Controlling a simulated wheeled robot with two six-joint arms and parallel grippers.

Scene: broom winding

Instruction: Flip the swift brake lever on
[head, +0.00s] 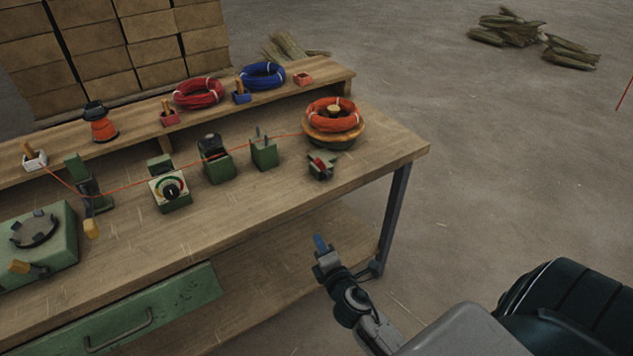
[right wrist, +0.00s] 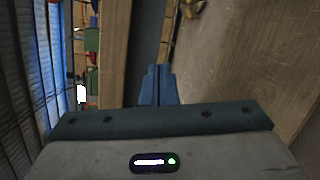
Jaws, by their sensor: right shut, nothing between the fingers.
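The swift (head: 334,137), a round wooden holder with a coil of orange line on it, stands at the right end of the bench. Just in front of it is a small green block with a red lever (head: 322,164), which looks like the brake; its exact lever position is too small to tell. My right gripper (head: 321,245) is shut and empty, in front of the bench's front edge and apart from the lever. Its blue fingers also show shut in the right wrist view (right wrist: 157,85). My left gripper is out of view.
An orange line runs from the swift left across green devices, including a dial box (head: 171,191), on the bench (head: 270,205). A raised shelf behind holds red (head: 199,93) and blue (head: 262,76) coils. Floor to the right is open, with straw bundles (head: 505,27) far off.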

